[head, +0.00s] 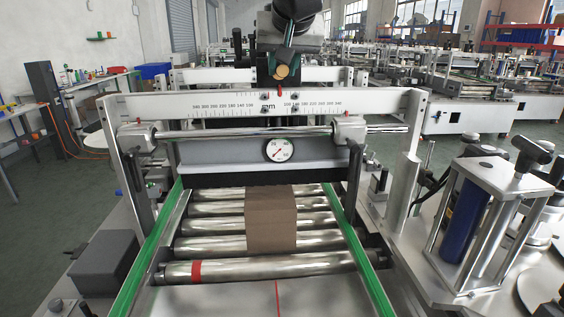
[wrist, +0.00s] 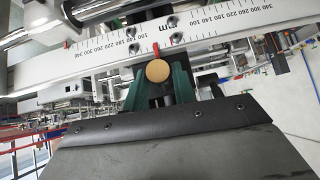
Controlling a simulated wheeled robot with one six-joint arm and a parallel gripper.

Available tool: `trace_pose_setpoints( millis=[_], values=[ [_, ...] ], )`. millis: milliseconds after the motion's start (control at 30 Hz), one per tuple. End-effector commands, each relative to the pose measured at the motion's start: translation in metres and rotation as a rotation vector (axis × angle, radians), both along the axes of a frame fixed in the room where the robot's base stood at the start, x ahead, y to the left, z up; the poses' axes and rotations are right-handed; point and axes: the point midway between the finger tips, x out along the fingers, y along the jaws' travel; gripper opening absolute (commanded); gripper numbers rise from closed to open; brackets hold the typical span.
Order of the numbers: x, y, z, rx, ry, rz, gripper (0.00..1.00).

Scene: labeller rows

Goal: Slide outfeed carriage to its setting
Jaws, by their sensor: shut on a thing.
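My gripper (head: 282,66) is above and behind the white scale beam (head: 225,106), near its middle. Its dark green fingers are shut on a round tan knob (head: 282,72). In the wrist view the knob (wrist: 157,70) sits between the fingers, just beside the scale beam (wrist: 105,63). A red pointer (wrist: 67,45) lies at the scale in that view. I cannot tell which number it marks. The outfeed carriage cannot be clearly made out; what the knob is fixed to is mostly hidden behind the beam and fingers.
A brown box (head: 271,217) sits on the rollers between green guide rails (head: 152,250). A framed blue cylinder (head: 470,215) stands to the right.

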Motion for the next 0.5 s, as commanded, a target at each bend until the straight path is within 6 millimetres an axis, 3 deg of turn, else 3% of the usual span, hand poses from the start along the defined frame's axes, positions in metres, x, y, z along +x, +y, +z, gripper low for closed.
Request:
trace_pose_setpoints(
  millis=[500],
  values=[
    [0.0, 0.017, 0.0, 0.001, -0.001, 0.003, 0.0]
  ],
)
